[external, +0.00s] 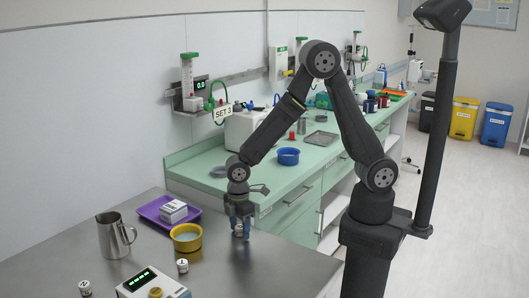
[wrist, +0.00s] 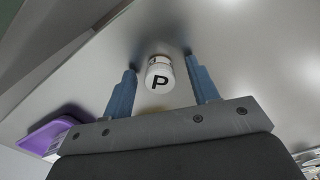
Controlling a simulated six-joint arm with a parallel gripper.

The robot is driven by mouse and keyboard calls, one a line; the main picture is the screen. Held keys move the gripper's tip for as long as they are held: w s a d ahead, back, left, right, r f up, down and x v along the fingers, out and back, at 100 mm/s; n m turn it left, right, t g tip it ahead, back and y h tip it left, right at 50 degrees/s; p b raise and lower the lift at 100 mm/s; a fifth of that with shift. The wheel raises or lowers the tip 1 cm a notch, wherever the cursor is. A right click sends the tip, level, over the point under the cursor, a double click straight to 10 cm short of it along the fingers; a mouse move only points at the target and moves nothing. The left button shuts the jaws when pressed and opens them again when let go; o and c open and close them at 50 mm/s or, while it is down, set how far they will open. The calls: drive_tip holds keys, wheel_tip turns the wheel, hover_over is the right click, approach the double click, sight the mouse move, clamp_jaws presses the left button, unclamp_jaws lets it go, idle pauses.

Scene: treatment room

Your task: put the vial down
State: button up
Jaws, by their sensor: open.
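A small white vial (wrist: 159,75) with a black letter P on its top stands upright between my fingers in the wrist view. It also shows on the steel table in the external view (external: 238,232), partly hidden by the fingers. My gripper (external: 239,226) points down around the vial near the table's right edge. In the wrist view my gripper (wrist: 160,64) has its blue fingers apart, with a gap on each side of the vial.
On the steel table (external: 230,275) are a yellow bowl (external: 186,245), a purple tray (external: 152,208) with white boxes (external: 173,212), a metal jug (external: 112,240), a scale (external: 135,288) and two more vials, one near the bowl (external: 182,266) and one at the left (external: 85,288).

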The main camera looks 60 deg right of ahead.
sight(241, 225)
drive_tip(key=c, duration=1.1)
drive_tip(key=shift+r, duration=0.1)
drive_tip(key=shift+r, duration=0.5)
drive_tip(key=r, duration=0.2)
drive_tip(key=d+r, duration=0.1)
drive_tip(key=shift+w+r, duration=0.2)
drive_tip(key=shift+r, duration=0.15)
drive_tip(key=w+d+r, duration=0.2)
drive_tip(key=d+r, duration=0.4)
drive_tip(key=d, duration=0.4)
drive_tip(key=w+d+m, duration=0.2)
drive_tip(key=w, duration=0.1)
drive_tip(key=w+d+m, duration=0.2)
drive_tip(key=w+m, duration=0.1)
drive_tip(key=w, duration=0.1)
drive_tip(key=w+d+m, duration=0.2)
drive_tip(key=w+d, duration=0.1)
drive_tip(key=w, duration=0.1)
drive_tip(key=shift+w+d+r+m, duration=0.1)
drive_tip(key=shift+r+m, duration=0.2)
drive_tip(key=shift+m, duration=0.1)
drive_tip(key=w+d+m, duration=0.3)
drive_tip(key=d, duration=0.1)
drive_tip(key=w+d+m, duration=0.3)
drive_tip(key=w+d, duration=0.1)
drive_tip(key=d, duration=0.1)
drive_tip(key=w+d+m, duration=0.3)
drive_tip(key=d+m, duration=0.1)
drive_tip(key=d, duration=0.1)
drive_tip(key=shift+w, duration=0.25)
